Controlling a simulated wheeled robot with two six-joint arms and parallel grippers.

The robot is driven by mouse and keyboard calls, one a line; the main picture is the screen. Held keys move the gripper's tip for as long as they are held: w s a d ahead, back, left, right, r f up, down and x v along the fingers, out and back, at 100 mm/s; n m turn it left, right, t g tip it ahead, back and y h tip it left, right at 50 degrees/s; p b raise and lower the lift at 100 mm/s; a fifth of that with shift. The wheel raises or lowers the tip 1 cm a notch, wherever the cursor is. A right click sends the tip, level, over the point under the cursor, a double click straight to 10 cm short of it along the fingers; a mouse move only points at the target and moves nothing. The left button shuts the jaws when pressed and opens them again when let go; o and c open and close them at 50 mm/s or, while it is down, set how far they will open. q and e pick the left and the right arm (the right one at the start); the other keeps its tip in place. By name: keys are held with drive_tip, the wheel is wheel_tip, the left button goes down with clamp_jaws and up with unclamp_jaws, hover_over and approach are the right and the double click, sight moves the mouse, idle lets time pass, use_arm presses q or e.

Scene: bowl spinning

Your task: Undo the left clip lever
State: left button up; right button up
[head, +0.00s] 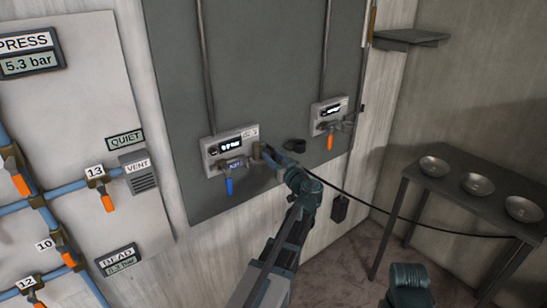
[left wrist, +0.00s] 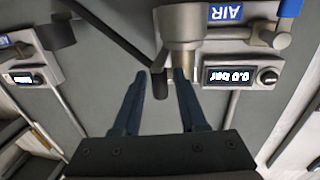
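My left gripper (head: 270,154) is at the grey wall panel, just right of the left control box (head: 229,150) with its blue-handled AIR valve (head: 231,177). In the left wrist view, which is upside down, my left gripper's fingers (left wrist: 162,80) stand apart. A metal cylinder fitting (left wrist: 180,28) lies just beyond them, with a short metal stub (left wrist: 184,73) at the right fingertip and a dark piece in the gap. I cannot tell whether these are the left clip lever, or whether a finger touches them.
A second box (head: 329,115) with an orange handle hangs to the right. A black cable runs from the panel toward a dark table (head: 450,165) with three metal bowls. A pipe board (head: 80,130) with orange-handled valves is at left.

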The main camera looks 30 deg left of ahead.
use_arm(q)
clamp_jaws()
idle(1.2)
